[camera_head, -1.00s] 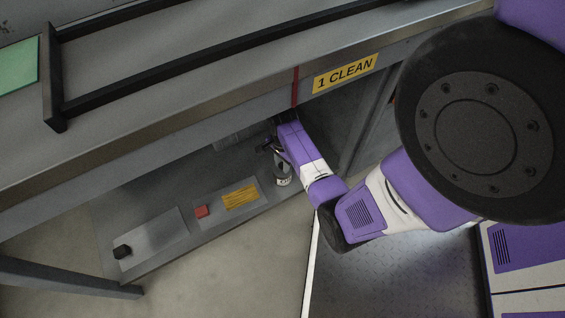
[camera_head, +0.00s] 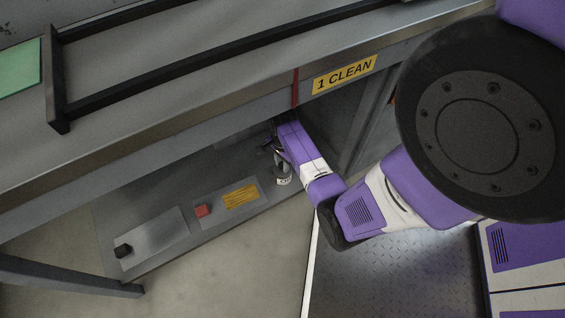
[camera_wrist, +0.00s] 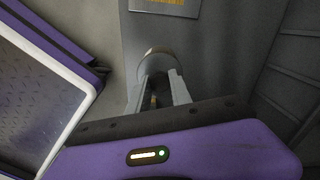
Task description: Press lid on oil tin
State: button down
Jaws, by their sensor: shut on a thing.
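The oil tin (camera_head: 283,180) is a small pale cylinder with a dark label, standing on the grey lower shelf under the counter. My gripper (camera_head: 277,150) is at the top of the tin, reaching in below the counter edge. In the wrist view, my gripper (camera_wrist: 158,98) has its two fingers close around a small part at the near side of a rounded grey thing (camera_wrist: 156,62), which looks like the top of the tin. The fingers hide most of what they hold. I cannot make out the lid, or whether it is seated on the tin.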

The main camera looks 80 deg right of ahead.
jog(key=c, duration=0.6)
grip_release()
jog(key=shift+r+p, duration=3.55)
jog(key=shift+p, duration=0.4)
grip_shut()
